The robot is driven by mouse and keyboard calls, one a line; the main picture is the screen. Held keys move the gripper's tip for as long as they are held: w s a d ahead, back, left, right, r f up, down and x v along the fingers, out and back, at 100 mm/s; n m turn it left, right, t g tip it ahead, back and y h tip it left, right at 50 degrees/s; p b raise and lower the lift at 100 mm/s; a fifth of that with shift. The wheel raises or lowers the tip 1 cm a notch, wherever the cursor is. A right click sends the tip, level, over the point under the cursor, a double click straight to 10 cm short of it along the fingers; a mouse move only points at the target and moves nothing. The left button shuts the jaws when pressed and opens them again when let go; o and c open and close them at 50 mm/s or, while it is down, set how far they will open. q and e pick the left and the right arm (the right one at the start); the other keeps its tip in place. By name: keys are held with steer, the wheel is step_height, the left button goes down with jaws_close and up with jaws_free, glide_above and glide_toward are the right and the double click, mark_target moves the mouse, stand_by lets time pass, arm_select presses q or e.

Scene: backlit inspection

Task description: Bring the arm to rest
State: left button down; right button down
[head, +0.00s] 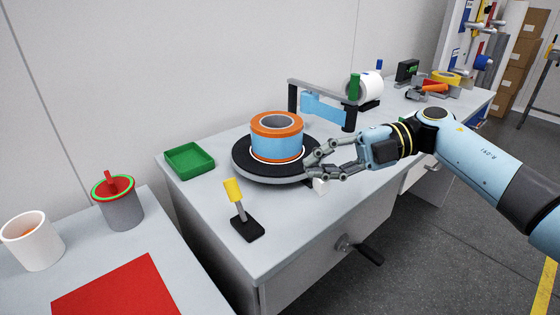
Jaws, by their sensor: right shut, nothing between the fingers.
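My right gripper (312,166) is shut with nothing between its fingers. Its arm comes in from the right, and the fingers reach over the right edge of a round black turntable (243,166) on the grey bench. A blue and orange ring-shaped part (276,142) stands upright on the turntable, inside a white ring marking. The fingertips are just right of this part; whether they touch the turntable I cannot tell. A small white block shows below the fingers. My left gripper is out of view.
A green tray (189,168) and a black base with a yellow-topped lever (238,205) are on the bench (285,215). A frame with a blue bar (325,108) stands behind the turntable. A crank (362,250) sticks out in front. A cup (32,241), lidded grey pot (121,208) and red mat (125,290) are left.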

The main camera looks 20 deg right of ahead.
steer(key=w+d+r+m+t+h, duration=0.1)
steer(key=w+r+m+t+h, duration=0.4)
steer(key=r+m+t, duration=0.7)
steer(key=d+f+m+t+h, duration=0.4)
steer(key=d+m+h, duration=0.2)
steer(key=m+h, duration=0.15)
steer(key=s+d+f+m+g+h, duration=0.4)
steer(key=s+f+m+g+h, duration=0.2)
steer(key=s+f+m+g, duration=0.45)
steer(key=s+a+f+n+g+y, duration=0.1)
steer(key=s+a+f+g, duration=0.2)
steer(key=s, duration=0.6)
steer(key=s+a+f+g+y, duration=0.2)
steer(key=s+a, duration=0.1)
steer(key=s, duration=0.7)
step_height(320, 180, down, 25)
steer(key=s+d+g, duration=0.2)
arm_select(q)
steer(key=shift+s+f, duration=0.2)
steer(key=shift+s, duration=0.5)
arm_select(e)
steer(key=s+d+f, duration=0.1)
steer(key=s+f, duration=1.6)
steer(key=s, duration=0.1)
steer(key=shift+s+d+f+g, duration=0.15)
steer(key=shift+s+f+g, duration=0.05)
steer(key=shift+f+g, duration=0.2)
